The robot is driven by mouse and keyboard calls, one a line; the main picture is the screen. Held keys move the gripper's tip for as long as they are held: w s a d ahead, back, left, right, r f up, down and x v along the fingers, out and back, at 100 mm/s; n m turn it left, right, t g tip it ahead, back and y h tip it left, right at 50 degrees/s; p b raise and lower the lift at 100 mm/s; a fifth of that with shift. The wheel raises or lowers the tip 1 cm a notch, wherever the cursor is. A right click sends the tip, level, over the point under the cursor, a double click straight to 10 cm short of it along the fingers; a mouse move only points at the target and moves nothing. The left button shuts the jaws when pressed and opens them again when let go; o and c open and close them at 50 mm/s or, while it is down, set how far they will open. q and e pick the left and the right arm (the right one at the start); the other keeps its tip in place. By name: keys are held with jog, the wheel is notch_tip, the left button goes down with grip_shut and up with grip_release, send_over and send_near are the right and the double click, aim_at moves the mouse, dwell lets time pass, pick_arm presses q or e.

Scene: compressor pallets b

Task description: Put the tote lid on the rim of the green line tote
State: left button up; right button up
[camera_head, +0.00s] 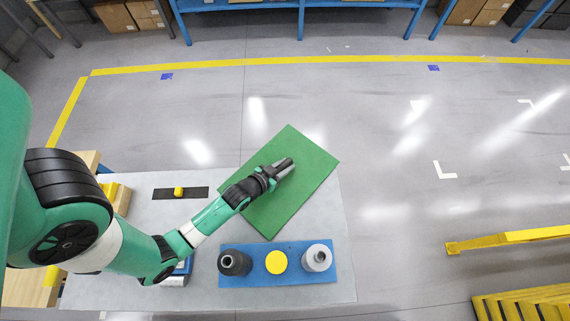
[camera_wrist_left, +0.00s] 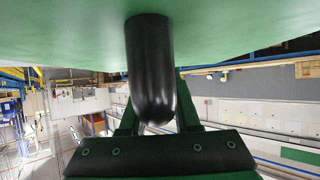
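The tote lid is a flat green panel (camera_head: 295,195), turned at a slant over the back right part of the grey table (camera_head: 205,245). Its right corner reaches past the table's edge. In the left wrist view its green face (camera_wrist_left: 80,30) fills the top, with a black rounded handle (camera_wrist_left: 152,75) standing out from it. My left gripper (camera_head: 284,168) is over the panel, its fingers close on both sides of the handle. No green tote shows apart from the panel. I cannot tell whether the panel rests on anything. My right gripper is out of view.
On the table's front, a blue mat (camera_head: 253,250) carries a black cylinder (camera_head: 234,263), a yellow disc (camera_head: 276,262) and a grey cylinder (camera_head: 317,258). A black strip with a yellow knob (camera_head: 179,191) lies behind. The floor to the right is clear up to a yellow rail (camera_head: 510,239).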

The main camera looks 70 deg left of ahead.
pick_arm(q)
jog(key=o, duration=0.4)
jog(key=shift+s+r+p, duration=0.1)
jog(key=shift+r+p, duration=0.2)
jog(key=p+v, duration=0.2)
jog(key=v, duration=0.9)
jog(key=shift+s+d+r, duration=0.2)
jog(key=shift+s+d, duration=0.05)
jog(key=shift+s, duration=0.05)
